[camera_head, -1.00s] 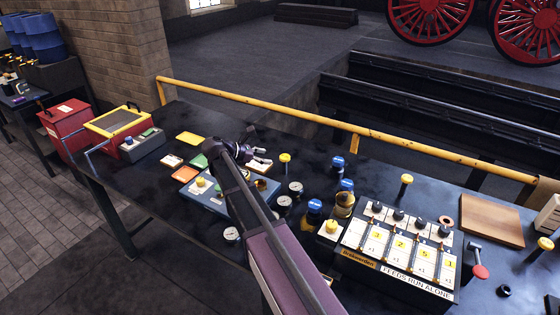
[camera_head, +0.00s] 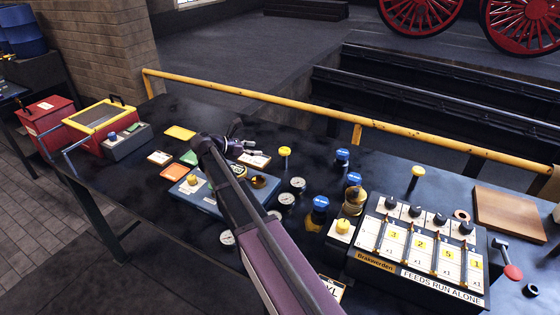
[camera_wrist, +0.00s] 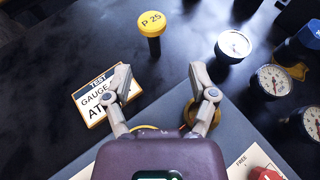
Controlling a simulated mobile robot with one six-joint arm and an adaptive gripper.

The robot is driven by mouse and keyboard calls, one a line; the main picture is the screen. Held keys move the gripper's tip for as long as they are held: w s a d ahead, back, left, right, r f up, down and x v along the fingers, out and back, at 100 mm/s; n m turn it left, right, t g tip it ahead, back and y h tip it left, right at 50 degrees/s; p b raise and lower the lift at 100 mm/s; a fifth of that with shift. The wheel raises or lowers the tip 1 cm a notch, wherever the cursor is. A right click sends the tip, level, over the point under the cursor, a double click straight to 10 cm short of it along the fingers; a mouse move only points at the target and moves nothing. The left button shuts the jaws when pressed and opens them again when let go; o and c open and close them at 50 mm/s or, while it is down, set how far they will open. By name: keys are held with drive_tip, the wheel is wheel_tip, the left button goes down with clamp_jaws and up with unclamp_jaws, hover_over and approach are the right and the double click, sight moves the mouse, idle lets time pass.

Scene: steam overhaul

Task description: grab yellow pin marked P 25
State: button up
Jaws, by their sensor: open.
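The yellow pin marked P 25 (camera_wrist: 151,24) stands upright at the top of the wrist view, with a round yellow head on a dark shaft. In the head view, a yellow-headed pin (camera_head: 285,152) stands just right of my gripper (camera_head: 256,147) and looks like the same one. In the wrist view, my gripper (camera_wrist: 160,70) is open and empty. Its fingers are spread apart and point toward the pin, which lies ahead of the fingertips, clear of them. Other yellow-headed items, such as one on the right (camera_head: 418,171), have markings too small to read.
A "TEST GAUGE" card (camera_wrist: 92,98) lies by the left finger. Dial gauges (camera_wrist: 233,45) and a blue-capped piece (camera_wrist: 310,38) stand to the right. A blue-grey box (camera_head: 205,202) lies under my arm. A yellow rail (camera_head: 250,95) runs along the bench's far edge.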

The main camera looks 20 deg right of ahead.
sight(284, 159)
drive_tip(key=shift+w+f+b, duration=0.25)
drive_tip(key=shift+f+b, duration=0.25)
drive_tip(key=shift+f, duration=0.2)
drive_tip(key=shift+w+f+b, duration=0.25)
drive_tip(key=shift+f+b, duration=0.2)
drive_tip(key=shift+f, duration=0.2)
drive_tip(key=shift+r, duration=0.1)
drive_tip(key=shift+d, duration=0.1)
drive_tip(key=shift+d+f, duration=0.3)
drive_tip(key=shift+d, duration=0.1)
drive_tip(key=b+x, duration=0.3)
drive_tip(key=x, duration=0.4)
drive_tip(key=shift+d, duration=0.3)
